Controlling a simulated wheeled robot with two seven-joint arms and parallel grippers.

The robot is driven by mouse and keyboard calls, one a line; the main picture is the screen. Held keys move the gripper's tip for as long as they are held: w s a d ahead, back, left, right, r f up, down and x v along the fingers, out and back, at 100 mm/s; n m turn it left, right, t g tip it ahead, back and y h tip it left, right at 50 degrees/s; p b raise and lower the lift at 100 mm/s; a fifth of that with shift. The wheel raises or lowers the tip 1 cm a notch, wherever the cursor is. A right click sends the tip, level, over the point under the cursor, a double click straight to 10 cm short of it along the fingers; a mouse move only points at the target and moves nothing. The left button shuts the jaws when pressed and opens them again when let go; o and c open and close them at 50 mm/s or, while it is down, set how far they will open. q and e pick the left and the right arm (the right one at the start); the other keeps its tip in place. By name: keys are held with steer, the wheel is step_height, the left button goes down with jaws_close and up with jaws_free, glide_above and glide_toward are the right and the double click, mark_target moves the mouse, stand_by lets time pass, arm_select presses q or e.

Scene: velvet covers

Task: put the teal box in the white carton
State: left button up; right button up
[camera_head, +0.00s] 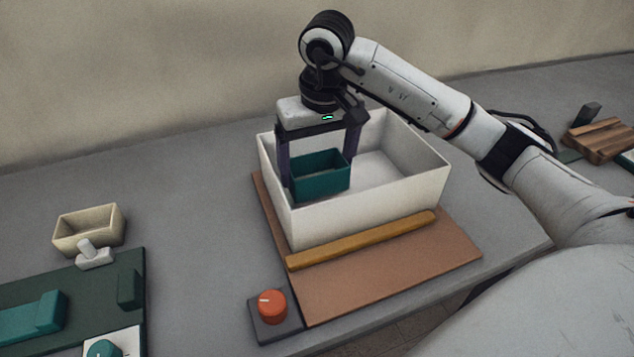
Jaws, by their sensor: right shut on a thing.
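The teal box (322,180) is a small open-topped box at the left part of the inside of the white carton (372,207). My right gripper (320,168) points down from above with its two dark fingers on either side of the teal box, shut on it. The box is within the carton's walls. The right part of the carton is empty. My left gripper does not show.
The carton stands on a brown board (390,270) with a yellow-brown bar (362,240) along its front. An orange knob (272,306) sits in front. A cream box (88,229) and a dark green mat (75,285) with teal pieces lie left. Wooden slats (604,140) lie far right.

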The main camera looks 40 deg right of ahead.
mark_target(317, 183)
step_height(317, 183, down, 4)
steer(key=shift+f, duration=0.1)
stand_by(0.4)
steer(key=o, duration=0.6)
steer(key=shift+f+b, duration=0.15)
steer(key=shift+b, duration=0.15)
steer(key=shift+o, duration=1)
